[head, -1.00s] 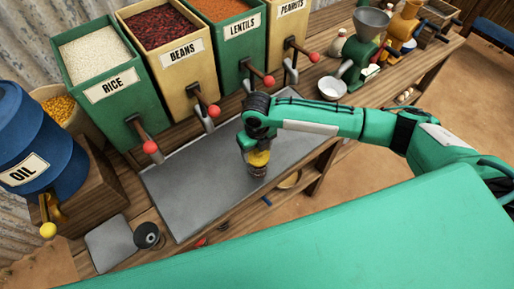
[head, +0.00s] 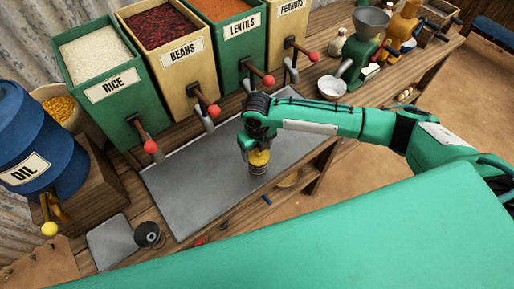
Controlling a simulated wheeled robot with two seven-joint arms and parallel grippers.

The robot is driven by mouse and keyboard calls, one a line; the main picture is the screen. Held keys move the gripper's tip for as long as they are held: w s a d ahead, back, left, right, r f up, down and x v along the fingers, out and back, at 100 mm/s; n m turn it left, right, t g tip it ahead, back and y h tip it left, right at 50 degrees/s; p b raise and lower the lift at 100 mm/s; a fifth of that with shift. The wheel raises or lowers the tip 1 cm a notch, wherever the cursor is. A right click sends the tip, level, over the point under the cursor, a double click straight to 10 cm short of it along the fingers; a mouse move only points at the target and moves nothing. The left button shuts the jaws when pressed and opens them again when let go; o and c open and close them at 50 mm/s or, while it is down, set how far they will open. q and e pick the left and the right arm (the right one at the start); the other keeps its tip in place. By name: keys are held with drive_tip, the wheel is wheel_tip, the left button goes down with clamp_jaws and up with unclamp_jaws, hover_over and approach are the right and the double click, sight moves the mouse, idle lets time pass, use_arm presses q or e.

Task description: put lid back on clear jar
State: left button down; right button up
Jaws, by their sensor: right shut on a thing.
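My right gripper (head: 257,146) reaches in from the right and points down over the grey metal sheet (head: 200,190) near its right side. It is shut on a yellow lid (head: 260,157). The clear jar (head: 258,169) is small and stands directly under the lid. The lid looks to be at the jar's mouth, but I cannot tell whether it is seated or just above it. The fingers hide part of the lid. My left gripper is not in view.
Bins of rice (head: 100,75), beans (head: 170,45), lentils (head: 235,25) and peanuts (head: 285,20), with red-knobbed levers, line the back. A blue oil drum (head: 40,150) stands left. A small dark cylinder (head: 148,234) is front left. The metal sheet's left part is clear.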

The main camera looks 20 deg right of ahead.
drive_tip(key=shift+p, duration=0.3)
idle(0.6)
drive_tip(key=o, duration=1.2)
drive_tip(key=shift+r+p, duration=3.3)
drive_tip(key=shift+r, duration=0.25)
drive_tip(key=shift+c, duration=0.5)
clamp_jaws()
